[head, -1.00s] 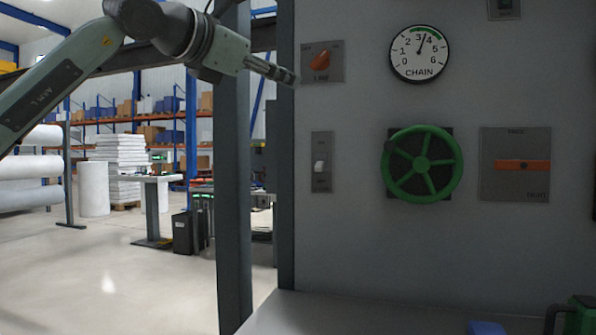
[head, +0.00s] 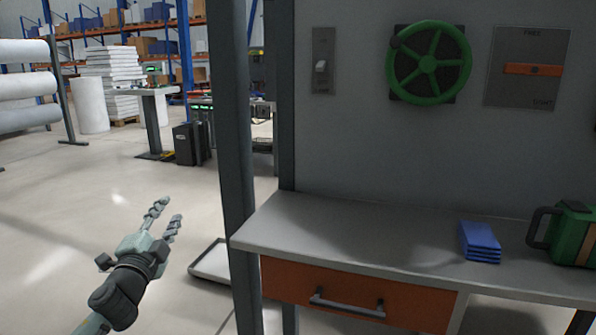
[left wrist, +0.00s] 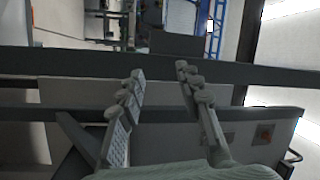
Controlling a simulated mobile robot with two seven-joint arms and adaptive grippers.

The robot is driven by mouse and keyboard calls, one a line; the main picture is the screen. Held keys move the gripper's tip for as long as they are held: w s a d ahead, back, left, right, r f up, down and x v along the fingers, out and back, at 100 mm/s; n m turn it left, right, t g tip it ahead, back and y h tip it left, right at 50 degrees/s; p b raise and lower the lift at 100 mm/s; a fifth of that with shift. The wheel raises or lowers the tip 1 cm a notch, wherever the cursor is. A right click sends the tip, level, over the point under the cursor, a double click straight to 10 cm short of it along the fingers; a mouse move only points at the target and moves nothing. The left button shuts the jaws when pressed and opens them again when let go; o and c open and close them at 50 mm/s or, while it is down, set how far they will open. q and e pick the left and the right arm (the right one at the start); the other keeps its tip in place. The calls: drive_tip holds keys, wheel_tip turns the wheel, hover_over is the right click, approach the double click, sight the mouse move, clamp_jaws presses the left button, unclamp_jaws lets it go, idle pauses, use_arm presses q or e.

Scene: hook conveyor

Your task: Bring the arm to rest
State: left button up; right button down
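My left gripper (head: 164,219) is low at the left in the head view, out over the floor to the left of the grey post and the workbench. Its two fingers are apart with nothing between them. In the left wrist view the same fingers (left wrist: 158,85) are spread and empty, with dark horizontal beams behind them. My right gripper is not in view.
A grey post (head: 237,150) stands between my left gripper and the workbench (head: 350,233), which has an orange drawer (head: 345,295). Blue pads (head: 480,241) and a green jug (head: 573,232) are on it.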

use_arm(q)
drive_tip(key=s+a+f+n+g+y, duration=0.1)
drive_tip(key=s+a+f+n+g, duration=0.2)
drive_tip(key=f, duration=0.4)
drive_tip(key=s+a+f+n+g+y, duration=0.1)
drive_tip(key=s+a+f+g+y, duration=0.1)
drive_tip(key=s+a+f, duration=0.45)
drive_tip(key=s+a+f+n+g+y, duration=0.1)
drive_tip(key=s+f+n+g, duration=0.1)
drive_tip(key=f, duration=0.7)
drive_tip(key=s+a+f+n+g, duration=0.2)
drive_tip(key=s+a+f+g, duration=0.15)
drive_tip(key=s+f, duration=0.65)
drive_tip(key=s+a+f+n+g, duration=0.15)
drive_tip(key=s+f+g, duration=0.45)
drive_tip(key=s, duration=0.8)
drive_tip(key=s+d+f+n+h, duration=0.1)
drive_tip(key=d+f, duration=0.2)
drive_tip(key=d, duration=0.5)
drive_tip(key=s+d+f+n+h, duration=0.1)
drive_tip(key=s+d+f+h, duration=0.1)
drive_tip(key=d, duration=0.7)
drive_tip(key=shift+s+f+n, duration=0.2)
drive_tip(key=shift+f+n, duration=0.15)
drive_tip(key=shift+f, duration=0.35)
drive_tip(key=shift+d, duration=0.1)
